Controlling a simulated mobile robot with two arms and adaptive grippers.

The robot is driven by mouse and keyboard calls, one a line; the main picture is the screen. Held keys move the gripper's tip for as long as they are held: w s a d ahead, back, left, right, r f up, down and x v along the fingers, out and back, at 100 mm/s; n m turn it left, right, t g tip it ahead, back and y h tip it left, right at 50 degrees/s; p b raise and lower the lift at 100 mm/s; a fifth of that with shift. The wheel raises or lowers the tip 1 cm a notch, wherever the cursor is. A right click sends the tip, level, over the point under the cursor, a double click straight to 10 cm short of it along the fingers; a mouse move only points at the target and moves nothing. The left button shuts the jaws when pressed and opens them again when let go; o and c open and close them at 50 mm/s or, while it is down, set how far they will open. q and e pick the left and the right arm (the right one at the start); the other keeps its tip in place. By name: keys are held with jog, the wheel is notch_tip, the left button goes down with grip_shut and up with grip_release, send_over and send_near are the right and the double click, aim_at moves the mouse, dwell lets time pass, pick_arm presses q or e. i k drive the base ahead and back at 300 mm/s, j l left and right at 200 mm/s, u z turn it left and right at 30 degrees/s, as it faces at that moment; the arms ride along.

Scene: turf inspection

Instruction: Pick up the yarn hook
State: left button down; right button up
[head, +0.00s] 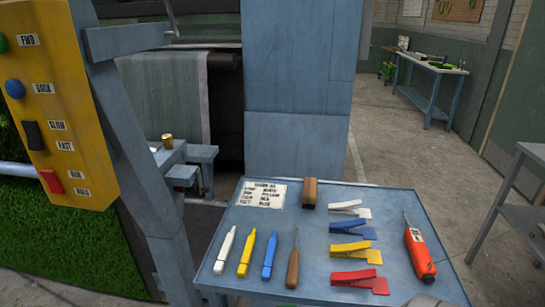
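A slim tool with a brown wooden handle and a thin metal shaft (293,268) lies on the blue-grey table (225,270); it looks like the yarn hook. Its shaft points away from me, and its tip is too small to make out. It lies right of a blue marker (270,256) and left of the red clip (360,281). Nothing covers it.
The table also holds a yellow marker (246,254), white marker (225,250), blue clip (354,252), yellow clip (353,230), white clip (350,209), wooden block (310,193), orange tool (418,252) and paper card (262,193). A yellow control panel (60,110) stands left.

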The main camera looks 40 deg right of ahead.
aim_at(292, 276)
jog(key=z, duration=1.55)
